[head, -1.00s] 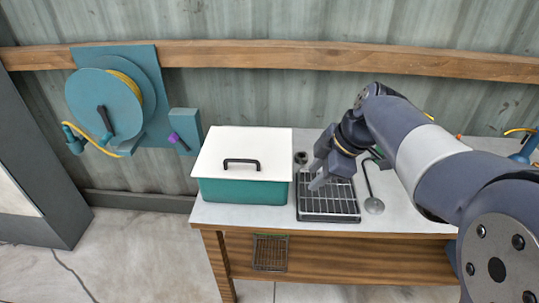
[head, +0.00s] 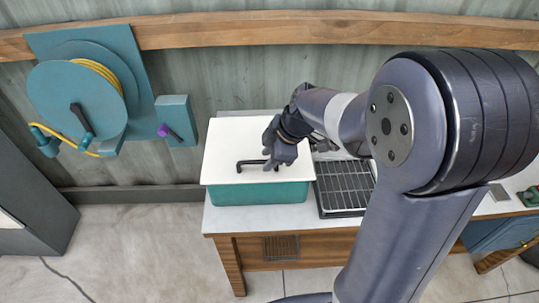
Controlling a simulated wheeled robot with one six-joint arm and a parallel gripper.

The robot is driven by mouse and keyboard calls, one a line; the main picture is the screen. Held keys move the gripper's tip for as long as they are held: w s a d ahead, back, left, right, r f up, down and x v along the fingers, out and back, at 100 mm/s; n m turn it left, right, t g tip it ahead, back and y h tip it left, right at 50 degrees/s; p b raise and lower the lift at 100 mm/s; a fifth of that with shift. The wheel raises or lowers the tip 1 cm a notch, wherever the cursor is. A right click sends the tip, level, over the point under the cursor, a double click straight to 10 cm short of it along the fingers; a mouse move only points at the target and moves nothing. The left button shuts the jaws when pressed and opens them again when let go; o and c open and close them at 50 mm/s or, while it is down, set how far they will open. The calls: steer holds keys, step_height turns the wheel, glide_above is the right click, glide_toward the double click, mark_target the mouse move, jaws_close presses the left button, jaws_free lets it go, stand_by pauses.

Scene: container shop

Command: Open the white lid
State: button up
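The white lid (head: 226,140) lies flat on a teal box (head: 259,194) at the left end of the workbench. A dark bar handle (head: 240,165) stands on the lid. My gripper (head: 271,163) is over the lid, with its fingertips at the right end of the handle. I cannot tell whether they touch the handle or how far apart the fingers are. My gripper and wrist hide the right part of the lid.
A dark grid tray (head: 345,187) sits just right of the box, partly behind my arm. A teal hose reel (head: 75,105) and a small box with a purple knob (head: 163,131) are on the wall at left. The floor in front is clear.

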steer(key=shift+c, duration=0.5)
jaws_close()
steer(key=shift+r, duration=0.1)
